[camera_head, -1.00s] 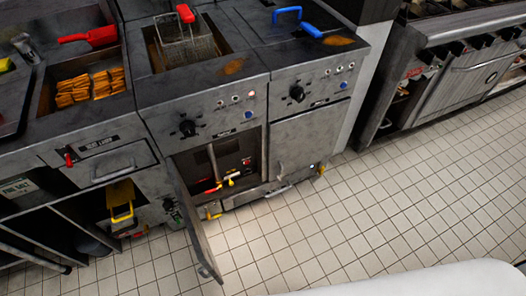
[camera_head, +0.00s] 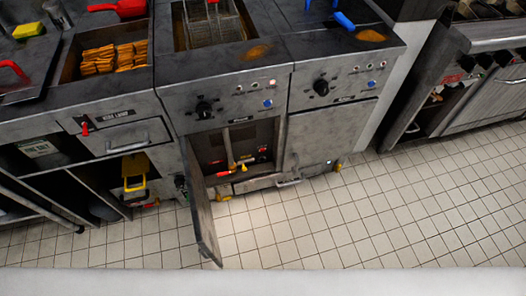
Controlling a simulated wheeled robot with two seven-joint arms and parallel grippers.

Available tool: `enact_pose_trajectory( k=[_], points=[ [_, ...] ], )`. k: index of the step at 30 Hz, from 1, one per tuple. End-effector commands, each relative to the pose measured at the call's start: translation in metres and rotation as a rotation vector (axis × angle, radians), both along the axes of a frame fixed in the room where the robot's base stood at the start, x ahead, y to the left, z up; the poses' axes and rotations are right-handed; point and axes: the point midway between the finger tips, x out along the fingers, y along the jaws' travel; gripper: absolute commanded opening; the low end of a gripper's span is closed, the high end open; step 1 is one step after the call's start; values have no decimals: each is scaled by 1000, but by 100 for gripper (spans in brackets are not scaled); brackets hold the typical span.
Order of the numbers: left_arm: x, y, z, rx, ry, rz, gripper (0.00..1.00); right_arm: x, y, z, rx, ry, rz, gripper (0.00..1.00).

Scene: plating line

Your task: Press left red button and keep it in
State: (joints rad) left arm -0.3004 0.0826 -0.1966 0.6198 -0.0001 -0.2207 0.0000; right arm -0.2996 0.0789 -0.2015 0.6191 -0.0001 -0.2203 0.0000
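The left fryer's control panel (camera_head: 220,99) faces me near the middle of the head view. It carries a black knob (camera_head: 204,109), a row of small round lights or buttons, and a blue button (camera_head: 267,103). The right fryer's panel (camera_head: 335,82) has a similar knob, small row and blue button (camera_head: 371,84). Neither of my grippers is in view, and nothing is seen touching the panels.
The left fryer's cabinet door (camera_head: 201,205) stands open into the floor space, showing red- and yellow-handled valves (camera_head: 232,167). A fryer basket (camera_head: 212,25) sits in the left vat. A blue handle (camera_head: 344,21) is on the right fryer. The tiled floor (camera_head: 400,210) is clear at right.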

Motion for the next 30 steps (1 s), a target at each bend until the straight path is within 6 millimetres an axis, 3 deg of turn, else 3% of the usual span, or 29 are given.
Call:
enact_pose_trajectory(
  k=[1,6,7,30],
  points=[
    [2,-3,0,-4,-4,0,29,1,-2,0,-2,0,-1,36],
    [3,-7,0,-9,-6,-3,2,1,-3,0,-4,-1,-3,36],
    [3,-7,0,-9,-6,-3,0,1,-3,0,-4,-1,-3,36],
    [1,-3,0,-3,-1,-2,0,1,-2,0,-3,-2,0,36]
  ],
)
